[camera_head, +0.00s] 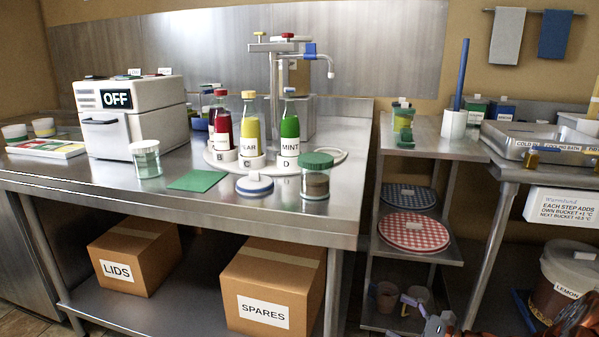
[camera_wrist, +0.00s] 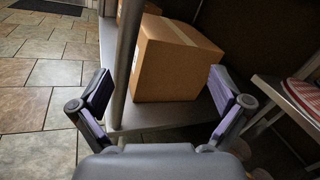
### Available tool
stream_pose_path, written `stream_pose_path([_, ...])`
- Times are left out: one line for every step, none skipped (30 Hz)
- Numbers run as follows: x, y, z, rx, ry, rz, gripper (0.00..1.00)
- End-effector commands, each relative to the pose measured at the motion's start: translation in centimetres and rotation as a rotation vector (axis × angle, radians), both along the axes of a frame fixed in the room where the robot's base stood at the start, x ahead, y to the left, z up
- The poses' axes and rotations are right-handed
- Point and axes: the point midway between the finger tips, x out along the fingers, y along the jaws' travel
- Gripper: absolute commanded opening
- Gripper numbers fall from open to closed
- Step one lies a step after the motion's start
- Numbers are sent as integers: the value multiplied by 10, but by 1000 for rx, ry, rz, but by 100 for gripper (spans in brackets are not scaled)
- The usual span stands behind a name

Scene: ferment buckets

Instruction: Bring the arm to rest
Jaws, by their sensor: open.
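My gripper (camera_wrist: 162,98) is open and empty in the wrist view, its two dark fingers with purple pads spread apart. A brown cardboard box (camera_wrist: 175,60) on a low shelf shows between and beyond the fingers, next to a metal table leg. In the head view my gripper (camera_head: 408,305) shows low, right of centre, in front of the narrow shelf unit. Part of my arm (camera_head: 440,326) is at the bottom edge.
A steel table (camera_head: 200,205) carries a white OFF machine (camera_head: 135,120), bottles and jars. Boxes marked LIDS (camera_head: 135,255) and SPARES (camera_head: 270,285) sit below. A shelf unit (camera_head: 440,148) and a steel bench (camera_head: 510,170) stand at right. Tiled floor (camera_wrist: 45,75) is clear at left.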

Motion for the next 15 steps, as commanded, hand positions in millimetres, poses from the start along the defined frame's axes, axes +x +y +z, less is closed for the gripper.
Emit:
stream_pose_path([-5,17,30,-27,-18,52,100])
stream_pose_path([-10,26,40,-42,-26,82,100])
stream_pose_path([-16,38,54,-63,-37,122,100])
stream_pose_path([-21,47,64,-80,-46,154,100])
stream_pose_path([-26,56,74,-96,-54,183,100])
stream_pose_path([-33,67,86,-117,-63,223,100])
stream_pose_path([-39,75,95,-134,-70,254,100])
stream_pose_path([-45,83,105,-152,-79,281,100])
stream_pose_path([-54,93,117,-174,-89,321,100])
stream_pose_path([-60,101,125,-189,-95,350,100])
stream_pose_path([-67,108,133,-208,-103,379,100])
stream_pose_path([-76,116,144,-234,-114,416,100])
stream_pose_path([-83,122,152,-253,-122,444,100])
stream_pose_path([-90,129,159,-272,-129,473,100])
stream_pose_path([-99,136,169,-299,-139,509,100])
